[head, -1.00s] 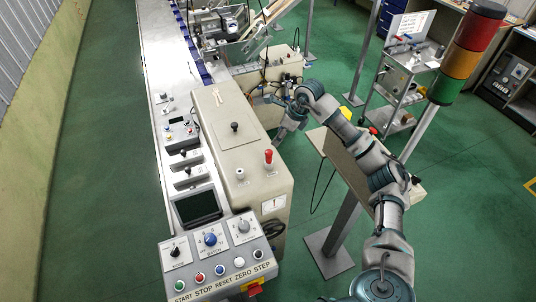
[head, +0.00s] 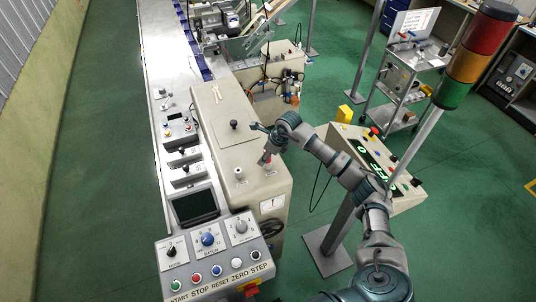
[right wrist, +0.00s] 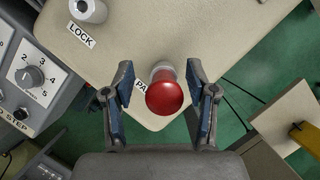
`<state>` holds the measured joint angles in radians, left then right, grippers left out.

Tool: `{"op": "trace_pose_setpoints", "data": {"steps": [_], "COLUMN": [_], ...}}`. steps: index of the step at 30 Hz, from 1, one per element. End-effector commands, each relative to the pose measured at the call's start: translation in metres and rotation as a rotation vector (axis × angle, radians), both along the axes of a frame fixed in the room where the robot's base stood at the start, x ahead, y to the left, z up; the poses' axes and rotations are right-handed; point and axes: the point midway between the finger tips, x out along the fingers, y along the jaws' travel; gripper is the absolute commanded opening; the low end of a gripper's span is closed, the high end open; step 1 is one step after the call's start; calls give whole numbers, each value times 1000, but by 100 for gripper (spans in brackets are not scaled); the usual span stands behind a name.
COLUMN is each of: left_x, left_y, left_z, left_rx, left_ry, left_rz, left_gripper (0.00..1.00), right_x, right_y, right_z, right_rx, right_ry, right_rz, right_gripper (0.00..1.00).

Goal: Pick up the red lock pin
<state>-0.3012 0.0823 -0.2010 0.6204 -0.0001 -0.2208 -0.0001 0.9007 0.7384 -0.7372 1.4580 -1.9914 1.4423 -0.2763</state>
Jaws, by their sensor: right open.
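The red lock pin (right wrist: 164,93) has a round red knob and stands upright in a light collar on the beige cabinet top, beside a label partly hidden, reading "PA". In the head view the right gripper (head: 266,142) is above the cabinet's near right corner. A white and grey socket (right wrist: 88,9) labelled "LOCK" is at the upper left in the wrist view. My left gripper is not in view.
A black knob (head: 234,125) stands on the cabinet top (head: 225,150) behind the pin. The control panel (head: 212,255) with dials and buttons is at the front left. A button box (head: 404,200) on a post and a signal tower (head: 468,60) stand at right.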

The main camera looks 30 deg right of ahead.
Motion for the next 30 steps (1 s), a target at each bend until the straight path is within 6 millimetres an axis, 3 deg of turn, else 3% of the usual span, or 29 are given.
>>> {"op": "trace_pose_setpoints", "data": {"steps": [5, 9, 12, 23, 30], "left_x": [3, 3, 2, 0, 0], "left_y": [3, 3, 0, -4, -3], "left_z": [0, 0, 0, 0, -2], "left_rx": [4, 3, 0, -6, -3], "left_ry": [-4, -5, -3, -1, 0], "left_rz": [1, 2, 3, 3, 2], "left_gripper": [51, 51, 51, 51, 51], "right_x": [-2, -2, -1, -1, -1], "right_y": [-2, -2, -1, 0, -9], "right_z": [1, 2, 1, 3, 17], "right_rx": [-1, -1, -1, -3, -2], "right_ry": [-2, -2, -2, -1, -4], "right_rz": [-2, -2, -2, -1, -4], "right_gripper": [55, 20, 0, 0, 0]}}
